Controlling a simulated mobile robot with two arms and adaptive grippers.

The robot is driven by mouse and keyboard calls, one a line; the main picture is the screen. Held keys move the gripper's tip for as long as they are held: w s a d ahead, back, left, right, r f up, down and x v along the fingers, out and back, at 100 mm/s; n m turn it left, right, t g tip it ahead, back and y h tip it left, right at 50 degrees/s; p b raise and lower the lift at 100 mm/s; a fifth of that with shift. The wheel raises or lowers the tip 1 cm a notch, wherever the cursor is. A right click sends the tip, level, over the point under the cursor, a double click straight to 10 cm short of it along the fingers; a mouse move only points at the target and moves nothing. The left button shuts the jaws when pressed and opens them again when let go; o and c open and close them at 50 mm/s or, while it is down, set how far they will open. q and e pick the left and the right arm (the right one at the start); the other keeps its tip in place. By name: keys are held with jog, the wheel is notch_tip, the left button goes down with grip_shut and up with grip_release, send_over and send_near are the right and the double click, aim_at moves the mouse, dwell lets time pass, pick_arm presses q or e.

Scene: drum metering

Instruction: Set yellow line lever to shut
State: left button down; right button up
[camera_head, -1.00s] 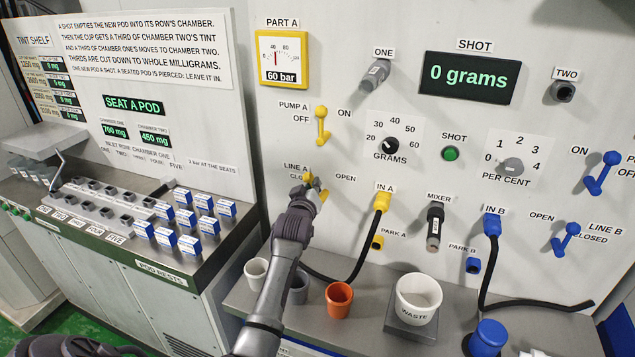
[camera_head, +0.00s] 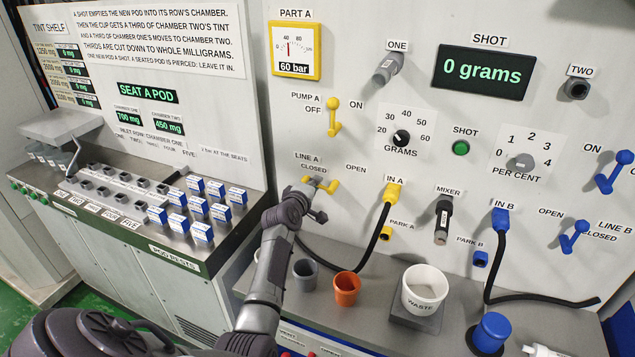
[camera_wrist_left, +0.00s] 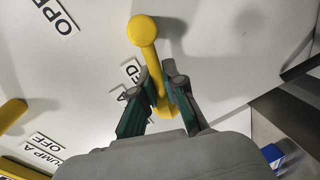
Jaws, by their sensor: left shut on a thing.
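The yellow line lever (camera_head: 332,185) is on the wall panel below the LINE A label, between CLOSED and OPEN. My left gripper (camera_head: 314,188) is at this lever, and its fingers partly hide it. In the left wrist view the lever's round yellow knob (camera_wrist_left: 142,30) stands out beyond the fingertips. There my left gripper (camera_wrist_left: 156,88) is shut on the lever's stem, one finger on each side. The CLOSED label is partly covered by a finger in that view. I cannot tell exactly which setting the lever is at. My right gripper is not in view.
The yellow pump A lever (camera_head: 333,117) is above, and the IN A hose (camera_head: 384,222) hangs to the right. Grey (camera_head: 304,274) and orange (camera_head: 346,288) cups and the waste cup (camera_head: 424,287) stand on the ledge below. Blue-labelled pods (camera_head: 201,208) stand on the left counter.

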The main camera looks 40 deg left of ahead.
pick_arm(q)
jog(key=shift+s+a+n, duration=0.1)
jog(key=shift+a+n, duration=0.4)
jog(key=shift+n, duration=0.4)
jog(key=shift+f, duration=0.1)
jog(key=c, duration=1.2)
grip_release()
jog(key=shift+s+a+f, duration=0.15)
jog(key=shift+a+f, duration=0.05)
jog(key=shift+f, duration=0.15)
jog(key=v, duration=1.2)
jog(key=shift+a, duration=0.1)
